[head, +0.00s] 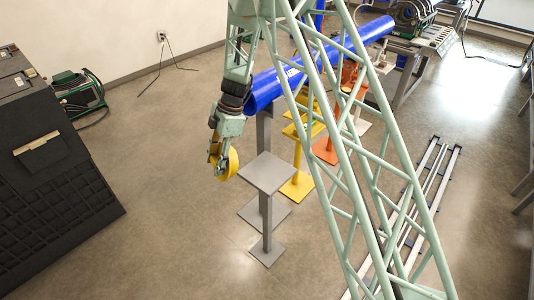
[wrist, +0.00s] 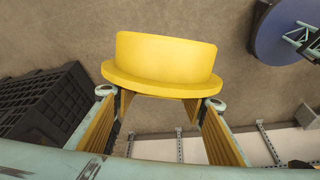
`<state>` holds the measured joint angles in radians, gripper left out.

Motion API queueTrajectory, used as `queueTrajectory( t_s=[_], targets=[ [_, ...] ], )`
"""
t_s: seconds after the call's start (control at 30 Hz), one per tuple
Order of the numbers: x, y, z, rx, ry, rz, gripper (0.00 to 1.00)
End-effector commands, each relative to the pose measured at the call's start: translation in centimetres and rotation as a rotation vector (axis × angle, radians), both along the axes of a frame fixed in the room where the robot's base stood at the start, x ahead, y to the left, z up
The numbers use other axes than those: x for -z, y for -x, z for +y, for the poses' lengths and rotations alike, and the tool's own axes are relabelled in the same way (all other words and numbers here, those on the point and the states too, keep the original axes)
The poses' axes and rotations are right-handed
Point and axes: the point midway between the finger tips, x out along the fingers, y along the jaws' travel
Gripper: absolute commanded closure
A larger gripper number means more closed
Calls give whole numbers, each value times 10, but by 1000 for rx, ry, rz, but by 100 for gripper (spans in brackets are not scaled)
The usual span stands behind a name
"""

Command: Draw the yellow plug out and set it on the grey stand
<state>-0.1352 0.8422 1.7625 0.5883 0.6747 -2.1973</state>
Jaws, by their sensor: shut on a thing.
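The yellow plug (wrist: 165,58) is a round cap with a wide flange, and it fills the upper middle of the wrist view. My gripper (wrist: 160,112) is shut on it, with one finger at each side behind the flange. In the head view the plug (head: 229,165) hangs in my gripper (head: 216,150), clear of the floor. The grey stand (head: 267,172) has a square, bare top and stands just right of the plug. The plug and the stand's top look apart, but their relative height is hard to tell.
A black crate (head: 60,185) is at left. The floor between crate and stand is clear.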

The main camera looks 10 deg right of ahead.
Motion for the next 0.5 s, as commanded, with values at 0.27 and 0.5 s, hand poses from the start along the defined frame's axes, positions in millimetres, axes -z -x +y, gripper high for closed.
queueTrajectory(
  t_s=[0.27, 0.5],
  targets=[
    [24, 14, -25, -5, -177, 51, 80],
    [36, 19, -43, -21, -357, 105, 80]
  ],
)
